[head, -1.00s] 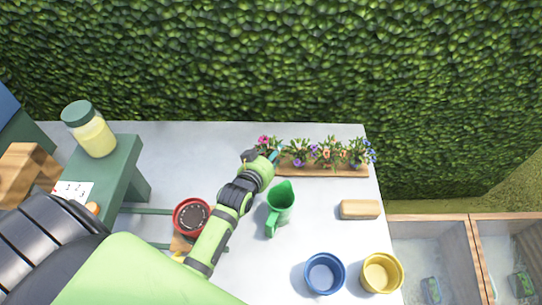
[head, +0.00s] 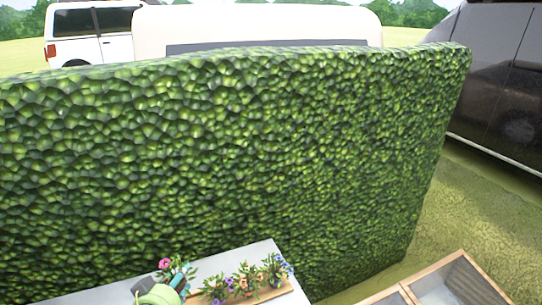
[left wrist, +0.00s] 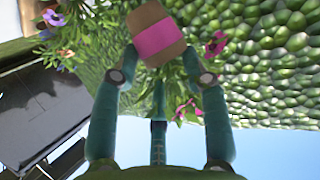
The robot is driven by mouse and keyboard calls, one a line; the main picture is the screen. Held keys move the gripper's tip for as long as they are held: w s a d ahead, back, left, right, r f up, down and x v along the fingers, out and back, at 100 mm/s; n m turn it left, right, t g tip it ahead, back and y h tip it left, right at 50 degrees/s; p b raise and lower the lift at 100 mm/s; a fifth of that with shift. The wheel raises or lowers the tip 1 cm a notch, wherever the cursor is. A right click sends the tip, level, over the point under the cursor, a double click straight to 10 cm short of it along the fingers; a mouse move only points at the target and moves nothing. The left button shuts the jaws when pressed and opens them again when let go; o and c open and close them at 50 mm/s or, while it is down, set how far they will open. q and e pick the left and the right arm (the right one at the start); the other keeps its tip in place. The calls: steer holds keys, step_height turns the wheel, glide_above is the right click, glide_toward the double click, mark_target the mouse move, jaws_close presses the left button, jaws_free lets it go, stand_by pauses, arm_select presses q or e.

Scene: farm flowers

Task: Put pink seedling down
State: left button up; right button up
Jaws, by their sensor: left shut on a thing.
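The pink seedling (head: 165,264) shows its pink flower and leaves at the bottom of the head view, left of the row of other seedlings. My left gripper (head: 180,281) is around its lower part there. In the left wrist view, the seedling's brown pot with a pink band (left wrist: 157,38) is between the fingers of my left gripper (left wrist: 162,72), which are shut on it. Pink flowers and leaves show beside and below the pot in that picture. The pot's underside and any contact with the table are hidden in the head view. My right gripper is not in view.
Several other seedlings (head: 247,281) stand in a wooden tray (head: 270,294) near the table's right edge. A tall hedge (head: 230,160) rises behind the table (head: 235,261). Wooden-framed beds (head: 455,280) are at the lower right. Vehicles stand behind the hedge.

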arm_select(q)
steer(key=shift+s+a+r+m+h, duration=0.2)
steer(key=shift+s+r+m+h, duration=0.15)
steer(key=shift+m+h, duration=0.25)
steer(key=s+d+r+m+g+h, duration=0.2)
steer(key=s+r+m+h, duration=0.1)
steer(key=s+d+r+m+g+h, duration=0.1)
steer(key=s+d+r+m+h, duration=0.1)
steer(key=s+r+m+h, duration=0.1)
steer(key=s+d+r+m+g+h, duration=0.2)
steer(key=s+r+m+h, duration=0.1)
steer(key=s, duration=0.1)
steer(key=shift+s+m+g+h, duration=0.3)
steer(key=shift+f, duration=0.15)
